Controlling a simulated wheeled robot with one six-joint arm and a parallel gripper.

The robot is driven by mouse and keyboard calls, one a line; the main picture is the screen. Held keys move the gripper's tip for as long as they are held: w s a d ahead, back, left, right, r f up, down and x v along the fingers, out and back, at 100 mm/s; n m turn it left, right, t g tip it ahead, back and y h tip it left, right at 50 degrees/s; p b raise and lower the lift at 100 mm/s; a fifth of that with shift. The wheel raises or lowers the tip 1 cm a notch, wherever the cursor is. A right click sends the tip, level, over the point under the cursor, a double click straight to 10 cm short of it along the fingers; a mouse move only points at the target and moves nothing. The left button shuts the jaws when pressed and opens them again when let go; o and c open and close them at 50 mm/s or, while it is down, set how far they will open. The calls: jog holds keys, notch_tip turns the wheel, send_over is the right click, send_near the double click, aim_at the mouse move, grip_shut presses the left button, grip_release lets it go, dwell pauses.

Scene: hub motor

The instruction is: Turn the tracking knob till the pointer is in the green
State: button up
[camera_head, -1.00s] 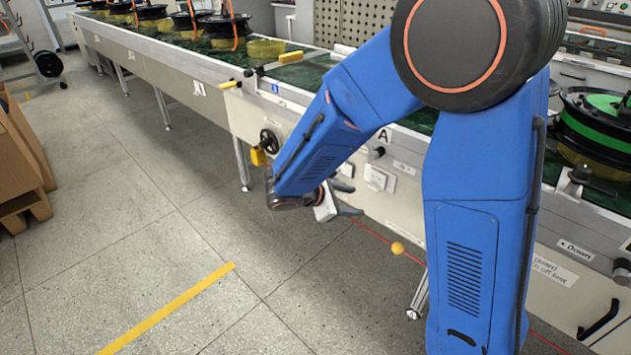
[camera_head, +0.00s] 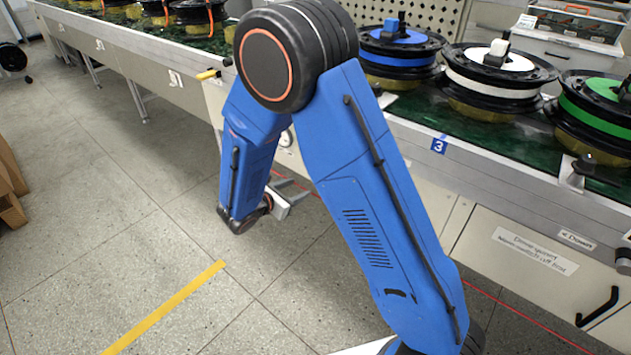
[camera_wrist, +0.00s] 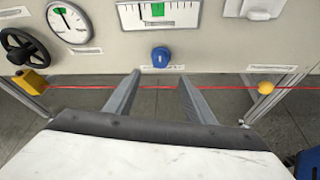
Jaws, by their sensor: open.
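In the wrist view a blue round knob (camera_wrist: 160,57) sits on the pale front panel, with a small label under it whose text I cannot read. Above it a white scale gauge (camera_wrist: 182,16) with a green patch is cut off by the picture's top edge; I cannot make out its pointer surely. My gripper (camera_wrist: 160,76) is open and empty. Its fingers point at the panel, one to each side of the knob's line, short of it and lower in the picture. In the head view my gripper (camera_head: 297,184) is beside the bench front, and my arm hides the knob.
The wrist view shows a round dial (camera_wrist: 68,22), a black handwheel (camera_wrist: 25,47), a yellow block (camera_wrist: 31,82) and a red line with a yellow ball (camera_wrist: 265,87) crossing below the knob. Bench spools (camera_head: 493,68) stand at right in the head view.

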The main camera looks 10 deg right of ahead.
jog(key=x, duration=1.2)
jog(key=shift+d, duration=0.3)
jog(key=shift+f, duration=0.1)
jog(key=c, duration=1.1)
